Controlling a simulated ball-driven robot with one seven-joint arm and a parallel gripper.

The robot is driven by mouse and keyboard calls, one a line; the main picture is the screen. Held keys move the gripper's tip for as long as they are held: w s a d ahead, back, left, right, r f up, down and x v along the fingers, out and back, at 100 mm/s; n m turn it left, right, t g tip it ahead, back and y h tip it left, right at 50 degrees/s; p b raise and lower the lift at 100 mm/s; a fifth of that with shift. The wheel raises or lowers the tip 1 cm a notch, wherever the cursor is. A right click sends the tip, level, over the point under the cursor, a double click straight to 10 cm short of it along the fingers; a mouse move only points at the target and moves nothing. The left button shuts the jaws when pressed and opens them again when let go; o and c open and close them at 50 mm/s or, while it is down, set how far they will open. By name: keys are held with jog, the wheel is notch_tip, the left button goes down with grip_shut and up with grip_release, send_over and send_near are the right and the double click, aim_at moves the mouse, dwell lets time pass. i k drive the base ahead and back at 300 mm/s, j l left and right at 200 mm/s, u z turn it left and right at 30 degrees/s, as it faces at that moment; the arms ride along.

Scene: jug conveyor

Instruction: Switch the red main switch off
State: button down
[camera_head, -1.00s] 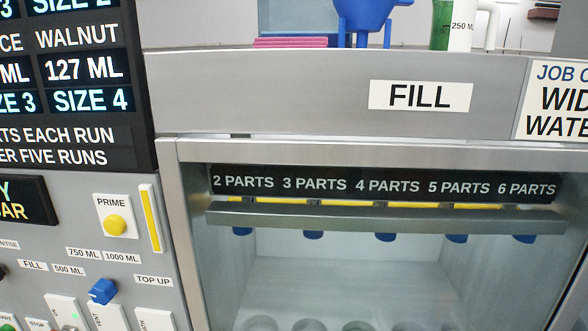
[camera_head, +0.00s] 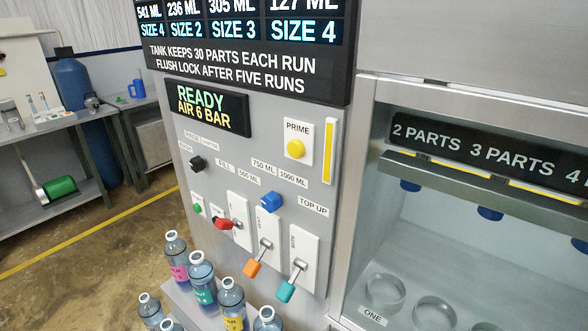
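A red handle (camera_head: 223,223) shows low on the grey control panel (camera_head: 187,132). It sits on a lever at the left of three upright white plates and points to the left. I cannot read a main-switch label beside it, so I cannot tell whether it is the red main switch. No other clearly red switch shows. My gripper is not in view.
Levers with an orange handle (camera_head: 251,268) and a teal handle (camera_head: 286,291) are right of the red one. A blue knob (camera_head: 271,202) and yellow button (camera_head: 295,149) are above. Bottles (camera_head: 203,277) stand below the panel. Open floor (camera_head: 75,267) lies left.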

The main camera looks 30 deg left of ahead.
aim_at(222, 223)
jog(key=u, duration=1.3)
